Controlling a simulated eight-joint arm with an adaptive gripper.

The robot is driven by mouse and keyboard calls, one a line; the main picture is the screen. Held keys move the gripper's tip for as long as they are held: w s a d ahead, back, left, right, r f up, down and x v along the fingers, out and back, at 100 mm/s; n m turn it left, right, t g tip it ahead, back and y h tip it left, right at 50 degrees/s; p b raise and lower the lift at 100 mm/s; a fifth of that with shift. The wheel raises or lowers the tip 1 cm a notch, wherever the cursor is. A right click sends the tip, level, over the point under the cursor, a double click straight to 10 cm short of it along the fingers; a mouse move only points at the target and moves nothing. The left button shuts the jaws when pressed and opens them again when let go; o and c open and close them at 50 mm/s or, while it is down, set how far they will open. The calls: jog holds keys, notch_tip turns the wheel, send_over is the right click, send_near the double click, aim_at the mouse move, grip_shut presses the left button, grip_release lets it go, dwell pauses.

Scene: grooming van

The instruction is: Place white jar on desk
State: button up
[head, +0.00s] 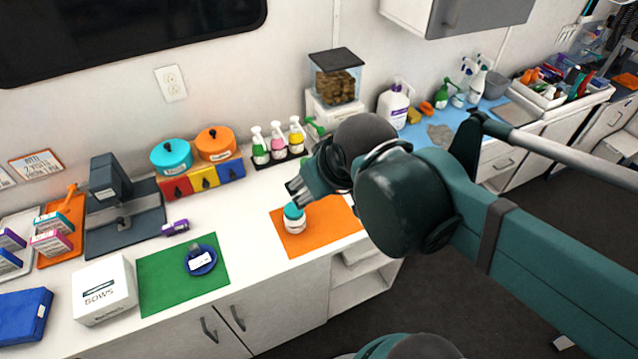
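The white jar (295,226) with a teal lid appears to stand upright on the orange mat (330,228) near the front edge of the white desk (250,210). My gripper (294,194) is just above and behind the jar's lid in the picture, its fingers pointing left and down. The fingertips lie close to the lid. I cannot tell whether they touch it, or whether the fingers are open or shut. My forearm comes in from the right and covers part of the desk's right end.
Left of the orange mat lie a green mat (160,290) with a blue round item (200,260), and a white box (104,290). Behind stand several spray bottles (277,142), colored drawers (203,178) and a clear bin (336,78). The desk between the mats is clear.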

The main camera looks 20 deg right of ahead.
jog(key=shift+s+d+r+m+t, duration=0.2)
jog(key=shift+s+r+m+t, duration=0.15)
jog(key=shift+m, duration=0.55)
